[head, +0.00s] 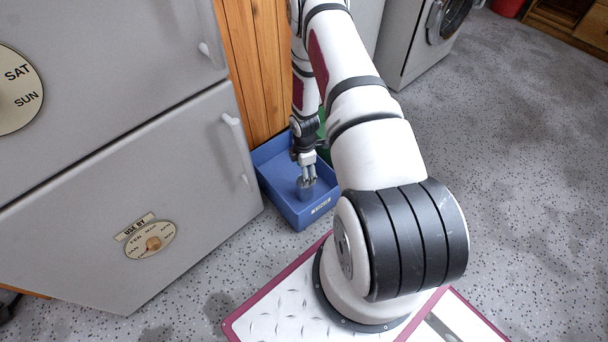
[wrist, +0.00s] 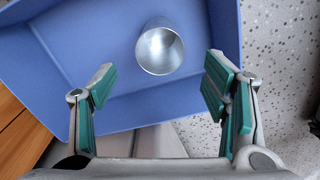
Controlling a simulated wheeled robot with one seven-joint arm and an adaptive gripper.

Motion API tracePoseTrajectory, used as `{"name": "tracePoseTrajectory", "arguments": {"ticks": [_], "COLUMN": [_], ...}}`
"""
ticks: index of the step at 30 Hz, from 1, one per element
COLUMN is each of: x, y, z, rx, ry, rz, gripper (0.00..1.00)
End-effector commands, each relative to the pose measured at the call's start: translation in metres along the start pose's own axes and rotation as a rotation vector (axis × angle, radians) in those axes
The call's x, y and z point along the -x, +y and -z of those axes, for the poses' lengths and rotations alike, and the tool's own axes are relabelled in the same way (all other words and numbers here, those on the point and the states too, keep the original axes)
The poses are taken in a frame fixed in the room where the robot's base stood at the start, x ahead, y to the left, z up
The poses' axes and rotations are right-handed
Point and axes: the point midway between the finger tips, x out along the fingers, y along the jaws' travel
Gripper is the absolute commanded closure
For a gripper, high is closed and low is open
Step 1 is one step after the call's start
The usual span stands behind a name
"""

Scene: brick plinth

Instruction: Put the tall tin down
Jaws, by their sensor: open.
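The tall tin is a shiny grey metal cylinder (wrist: 160,48) standing in a blue bin (wrist: 70,35), seen almost from above in the wrist view. In the head view the tin (head: 305,189) shows partly, just below the fingers inside the bin (head: 288,210). My gripper (wrist: 160,78) is open, with green-padded fingers spread to either side. Clear gaps show between the pads and the tin, and the tin lies a little beyond the fingertips in the picture. In the head view my gripper (head: 309,178) is low over the bin, and the fingers hide part of the tin.
A grey fridge (head: 180,195) stands close on the bin's left. Wooden panelling (head: 255,60) is behind the bin, and a green thing (head: 322,120) shows partly behind my arm. A washing machine (head: 420,45) stands at the back. The speckled floor (head: 530,150) at right is clear.

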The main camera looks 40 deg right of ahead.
Motion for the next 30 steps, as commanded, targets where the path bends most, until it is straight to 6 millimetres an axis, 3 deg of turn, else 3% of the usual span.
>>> {"name": "tracePoseTrajectory", "arguments": {"ticks": [5,8,13,19,25,30], "x": [0.017,0.04,0.12,0.228,0.327,0.401], "y": [0.002,0.011,0.031,0.032,0.007,-0.031], "z": [0.0,0.002,0.012,0.032,0.055,0.073], "rx": [-0.005,-0.03,-0.137,-0.301,-0.466,-0.607], "ry": [-0.002,-0.014,-0.052,-0.09,-0.108,-0.109], "rz": [-0.001,-0.007,-0.02,-0.035,-0.055,-0.07], "gripper": [0.31,0.31,0.31,0.31,0.31,0.31]}}
